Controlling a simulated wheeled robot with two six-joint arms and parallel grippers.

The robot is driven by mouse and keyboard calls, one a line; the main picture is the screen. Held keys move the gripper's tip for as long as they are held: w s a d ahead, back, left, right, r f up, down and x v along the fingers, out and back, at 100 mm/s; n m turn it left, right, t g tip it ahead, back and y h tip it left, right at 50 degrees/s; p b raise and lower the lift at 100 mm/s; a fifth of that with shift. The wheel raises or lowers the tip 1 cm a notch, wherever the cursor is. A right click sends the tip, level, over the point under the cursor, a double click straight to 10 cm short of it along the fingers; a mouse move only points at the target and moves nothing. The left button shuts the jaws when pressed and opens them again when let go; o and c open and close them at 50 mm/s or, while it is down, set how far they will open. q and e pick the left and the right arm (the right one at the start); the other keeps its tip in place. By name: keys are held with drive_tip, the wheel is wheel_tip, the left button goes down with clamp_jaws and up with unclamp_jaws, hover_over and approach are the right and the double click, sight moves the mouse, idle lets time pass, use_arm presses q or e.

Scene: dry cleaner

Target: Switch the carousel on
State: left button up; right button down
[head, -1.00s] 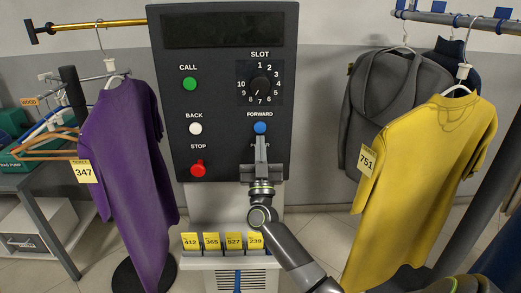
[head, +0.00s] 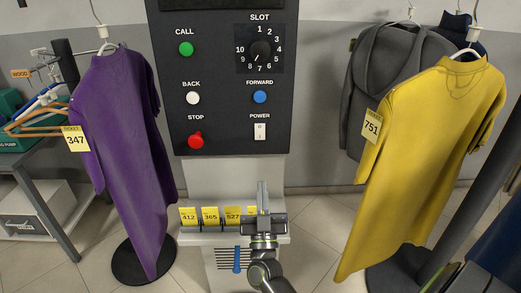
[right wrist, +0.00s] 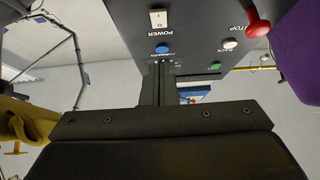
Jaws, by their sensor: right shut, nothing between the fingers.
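The dark control panel (head: 222,115) stands in the middle of the head view. Its white power switch (head: 260,131), marked O and I, sits at the lower right under the blue forward button (head: 260,97). I cannot tell which side of the switch is pressed. My right gripper (head: 262,186) is shut and empty, pointing up, below the panel's bottom edge and under the switch in the picture. In the right wrist view the switch (right wrist: 158,19) and forward button (right wrist: 162,48) show beyond the shut fingers (right wrist: 160,72). My left gripper is not in view.
A red stop button (head: 196,140), white back button (head: 193,98), green call button (head: 186,49) and slot dial (head: 261,50) share the panel. Yellow tickets (head: 210,215) stand below it. A purple garment (head: 122,150) hangs left, a yellow one (head: 430,150) right.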

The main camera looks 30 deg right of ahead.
sight(260, 103)
drive_tip(key=shift+w+d+f+p+x, duration=0.2)
drive_tip(key=shift+f+p+x, duration=0.25)
drive_tip(key=shift+x, duration=1.7)
drive_tip(key=shift+w+d+f+p+x, duration=0.1)
drive_tip(key=shift+w+f+p+x, duration=0.35)
drive_tip(key=shift+x, duration=1.65)
drive_tip(key=shift+w+d+f+p+x, duration=0.2)
drive_tip(key=shift+p+x, duration=0.35)
drive_tip(key=shift+x, duration=1.6)
drive_tip(key=shift+w+d+f+b, duration=0.15)
drive_tip(key=shift+f+b, duration=0.3)
drive_tip(key=shift+b, duration=0.8)
drive_tip(key=shift+w+r+t+p, duration=0.15)
drive_tip(key=shift+r+t+p, duration=0.1)
drive_tip(key=shift+t+p, duration=0.05)
wheel_tip(260, 103, up, 10)
drive_tip(key=p, duration=0.2)
drive_tip(key=shift+p, duration=0.35)
drive_tip(key=shift+f, duration=0.15)
